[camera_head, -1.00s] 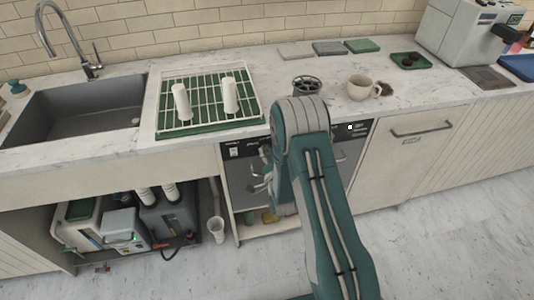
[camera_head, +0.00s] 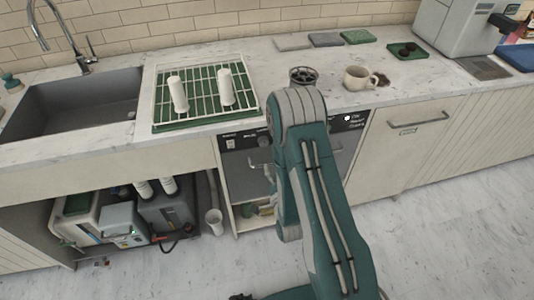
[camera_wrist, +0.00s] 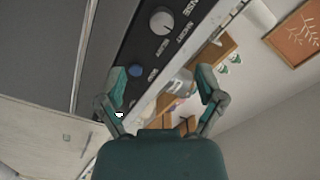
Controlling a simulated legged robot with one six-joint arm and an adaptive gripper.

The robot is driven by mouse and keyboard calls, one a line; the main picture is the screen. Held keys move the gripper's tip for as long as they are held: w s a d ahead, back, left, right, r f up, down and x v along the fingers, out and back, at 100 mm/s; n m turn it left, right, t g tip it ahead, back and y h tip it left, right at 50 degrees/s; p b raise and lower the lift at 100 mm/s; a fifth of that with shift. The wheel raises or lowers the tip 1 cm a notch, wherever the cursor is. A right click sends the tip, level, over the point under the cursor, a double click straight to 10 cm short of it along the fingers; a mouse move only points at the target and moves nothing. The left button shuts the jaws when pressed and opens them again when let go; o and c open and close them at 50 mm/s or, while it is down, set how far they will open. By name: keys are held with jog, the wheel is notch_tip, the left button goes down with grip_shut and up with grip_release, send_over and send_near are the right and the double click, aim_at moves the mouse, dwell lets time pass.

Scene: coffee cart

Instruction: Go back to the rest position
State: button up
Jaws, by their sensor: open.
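My gripper (camera_wrist: 162,78) shows in the wrist view with its two fingers spread wide apart and nothing between them. Beyond the fingers is a dark appliance control panel (camera_wrist: 143,45) with a pale knob and a blue button. In the head view my teal arm is folded in front of the under-counter appliance (camera_head: 240,170), and it hides most or all of the gripper. No object is seen held.
The counter holds a dish rack (camera_head: 163,122) with two white cylinders, a dark round holder (camera_head: 303,74), a cream mug (camera_head: 355,77) and a coffee machine (camera_head: 457,35). A sink (camera_head: 85,100) is at left. The floor (camera_head: 460,220) at right is clear.

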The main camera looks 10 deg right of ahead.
notch_tip(320, 180, up, 19)
jog(key=n+g, duration=0.6)
jog(key=s+r+n+g, duration=0.2)
jog(key=s+r, duration=0.3)
jog(key=s, duration=0.7)
jog(key=s+r+n+g, duration=0.3)
jog(key=s+r+g, duration=0.1)
jog(key=s, duration=0.8)
jog(key=shift+r, duration=0.85)
